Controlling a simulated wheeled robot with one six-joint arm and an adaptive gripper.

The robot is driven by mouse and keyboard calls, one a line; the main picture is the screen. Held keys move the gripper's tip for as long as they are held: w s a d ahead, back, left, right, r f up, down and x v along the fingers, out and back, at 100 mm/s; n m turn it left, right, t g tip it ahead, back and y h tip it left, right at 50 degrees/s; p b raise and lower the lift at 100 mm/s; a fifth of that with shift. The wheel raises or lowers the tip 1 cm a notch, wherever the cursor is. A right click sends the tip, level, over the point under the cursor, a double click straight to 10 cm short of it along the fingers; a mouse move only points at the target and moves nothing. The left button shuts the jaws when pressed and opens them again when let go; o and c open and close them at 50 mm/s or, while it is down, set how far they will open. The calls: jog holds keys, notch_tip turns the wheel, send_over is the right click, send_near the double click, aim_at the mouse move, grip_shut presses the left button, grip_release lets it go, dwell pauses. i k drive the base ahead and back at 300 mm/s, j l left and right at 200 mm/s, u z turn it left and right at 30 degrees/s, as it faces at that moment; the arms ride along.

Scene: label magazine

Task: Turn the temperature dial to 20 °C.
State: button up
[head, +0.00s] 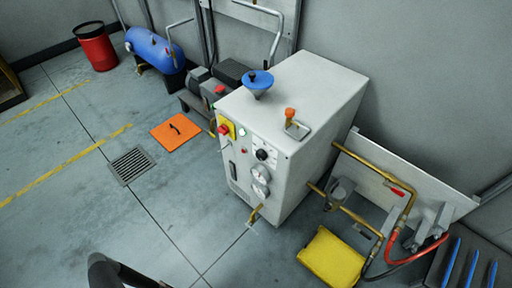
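A white cabinet (300,95) stands in the middle of the head view. Its front panel carries a small black dial (262,155), which seems to be the temperature dial. The dial's scale and pointer are too small to read. Two round gauges, an upper one (261,173) and a lower one (260,190), sit below the dial. A dark curved shape at the bottom left edge may be part of my arm. No gripper fingers show, and nothing is seen touching the dial.
A red button on a yellow plate (226,128) sits left of the dial. A brass spout (254,214) sticks out low on the cabinet. A yellow container (331,260) and brass pipes stand at right. The floor (120,215) front left is largely clear.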

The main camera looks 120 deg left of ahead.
aim_at(260, 155)
jog(key=u, duration=3.45)
